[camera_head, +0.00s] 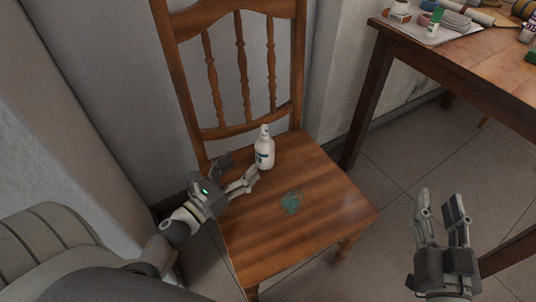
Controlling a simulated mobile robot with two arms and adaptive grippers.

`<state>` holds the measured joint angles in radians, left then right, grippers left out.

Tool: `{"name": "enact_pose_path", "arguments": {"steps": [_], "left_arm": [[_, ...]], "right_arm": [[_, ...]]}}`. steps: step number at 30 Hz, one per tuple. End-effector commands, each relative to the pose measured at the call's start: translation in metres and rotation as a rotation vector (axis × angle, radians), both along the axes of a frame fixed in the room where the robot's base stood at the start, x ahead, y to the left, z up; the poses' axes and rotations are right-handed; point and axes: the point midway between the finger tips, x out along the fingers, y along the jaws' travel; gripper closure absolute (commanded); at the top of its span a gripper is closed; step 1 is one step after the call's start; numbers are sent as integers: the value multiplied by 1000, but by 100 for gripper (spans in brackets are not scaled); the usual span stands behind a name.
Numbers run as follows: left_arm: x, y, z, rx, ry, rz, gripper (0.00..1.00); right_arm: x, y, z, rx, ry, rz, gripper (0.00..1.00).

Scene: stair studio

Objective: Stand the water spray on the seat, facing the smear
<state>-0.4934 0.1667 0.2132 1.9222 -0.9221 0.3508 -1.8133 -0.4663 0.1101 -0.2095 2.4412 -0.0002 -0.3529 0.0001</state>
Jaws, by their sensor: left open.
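The water spray (264,152) is a white bottle with a dark label. It stands upright on the back part of the wooden chair seat (315,233), near the backrest. The smear (291,202) is a green patch on the seat, in front of the bottle and a little to its right. My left gripper (239,172) is open at the left side of the seat, its fingers pointing toward the bottle. One fingertip is close to the bottle's lower left; I cannot tell if it touches. My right gripper (437,200) is empty, fingers apart, right of the chair.
A wooden table (450,55) stands at the upper right, with a tray (430,34), small bottles and other items on it. The chair's backrest (238,75) rises behind the bottle. The front of the seat is clear. Tiled floor shows between chair and table.

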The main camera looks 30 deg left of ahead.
Motion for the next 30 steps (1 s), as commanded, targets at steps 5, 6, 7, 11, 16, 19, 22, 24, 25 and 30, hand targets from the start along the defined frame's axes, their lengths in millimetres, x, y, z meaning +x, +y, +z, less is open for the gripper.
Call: {"name": "enact_pose_path", "arguments": {"steps": [5, 6, 7, 11, 16, 19, 22, 24, 25, 30], "left_arm": [[9, -22, 40, -517, 10, 13, 30], [10, -27, 49, -650, 18, 11, 30], [11, -31, 54, -751, 25, 9, 30], [12, -49, 78, -1188, 71, -15, 30], [10, -77, 103, -1758, 174, -64, 30], [6, -96, 116, -2087, 264, -93, 30], [1, -116, 127, -2387, 368, -114, 30], [-3, -129, 134, -2562, 441, -121, 30], [-4, -133, 137, -2628, 470, -125, 30], [-11, -152, 145, -2858, 590, -120, 30]], "right_arm": [[0, 0, 0, 1, -1, 0, 60], [0, 0, 0, 1, -1, 0, 60], [0, 0, 1, 1, -2, 0, 60], [0, 0, 1, 1, -2, 0, 60], [0, 0, 1, 1, -2, 0, 60], [0, 0, 1, 1, -2, 0, 60], [0, 0, 1, 1, -2, 0, 60], [0, 0, 1, 1, -2, 0, 60], [0, 0, 0, 1, -2, 0, 60], [0, 0, 0, 0, -2, 0, 60]]}}
